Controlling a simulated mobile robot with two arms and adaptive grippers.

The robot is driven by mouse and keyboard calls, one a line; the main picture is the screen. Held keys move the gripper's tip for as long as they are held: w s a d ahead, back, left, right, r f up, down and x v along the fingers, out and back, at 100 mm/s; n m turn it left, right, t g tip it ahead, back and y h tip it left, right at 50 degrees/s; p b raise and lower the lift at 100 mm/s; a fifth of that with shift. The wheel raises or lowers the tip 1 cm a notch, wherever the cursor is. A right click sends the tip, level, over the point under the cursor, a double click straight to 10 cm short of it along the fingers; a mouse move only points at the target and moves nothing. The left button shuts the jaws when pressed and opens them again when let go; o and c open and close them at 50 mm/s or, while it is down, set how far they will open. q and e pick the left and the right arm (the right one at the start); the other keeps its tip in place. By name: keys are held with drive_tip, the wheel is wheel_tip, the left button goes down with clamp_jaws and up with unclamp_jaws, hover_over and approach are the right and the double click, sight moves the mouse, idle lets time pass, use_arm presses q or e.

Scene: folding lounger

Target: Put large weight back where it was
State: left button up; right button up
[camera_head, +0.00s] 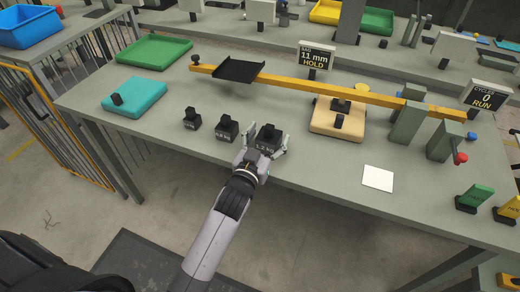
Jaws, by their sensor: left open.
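The large weight (268,136) is a dark block with a knob on top and a pale label. It stands upright on the grey table (330,207), at the right end of a row of three weights. The medium weight (226,128) and the small weight (191,119) stand to its left. My left gripper (268,147) is open at the near side of the large weight, with a finger on either side of it. I cannot tell whether the fingers touch it. My right gripper is out of view.
Behind the weights, a yellow beam (300,83) carries a black tray (238,69) and crosses a tan block (325,123). A teal pad (134,97) and a green tray (153,52) lie left. A white square (378,178) lies right. The table's front edge is near.

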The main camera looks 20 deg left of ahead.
use_arm(q)
drive_tip(key=s, duration=1.1)
drive_tip(key=shift+a, duration=0.2)
idle(0.4)
